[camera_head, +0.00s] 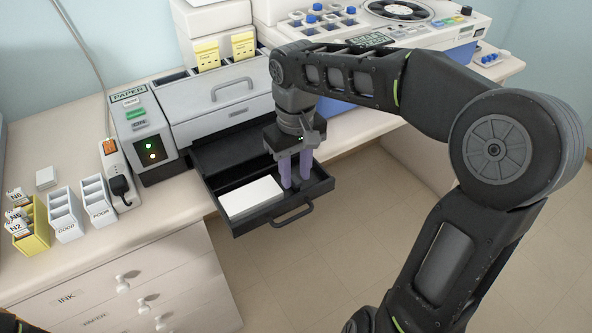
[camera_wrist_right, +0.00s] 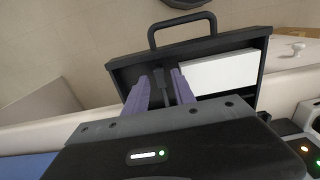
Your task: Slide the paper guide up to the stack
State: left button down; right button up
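The white paper stack (camera_head: 251,197) lies in the left part of a pulled-out black paper tray (camera_head: 238,233). It also shows in the right wrist view (camera_wrist_right: 222,70), beside the fingers. My right gripper (camera_head: 295,182) reaches down into the right part of the tray, its purple fingers apart. In the right wrist view the gripper (camera_wrist_right: 160,82) has a dark upright piece, which looks like the paper guide (camera_wrist_right: 159,79), between its fingers. Slim gaps seem to show on both sides of it. In the head view the fingers hide the guide. My left gripper is not in view.
The grey printer body (camera_head: 215,105) with its control panel stands behind the tray. The tray's front handle (camera_head: 293,216) overhangs the counter edge above open floor. A yellow holder (camera_head: 33,238) and white racks (camera_head: 66,214) stand at left. A white machine (camera_head: 400,25) is behind my right arm.

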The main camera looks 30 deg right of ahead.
aim_at(295, 179)
jog(key=shift+o, duration=0.3)
jog(key=shift+r, duration=0.3)
notch_tip(295, 179, up, 7)
jog(key=shift+f+p, duration=0.15)
jog(key=shift+p, duration=0.65)
jog(key=shift+r, duration=0.3)
jog(key=shift+c, duration=0.3)
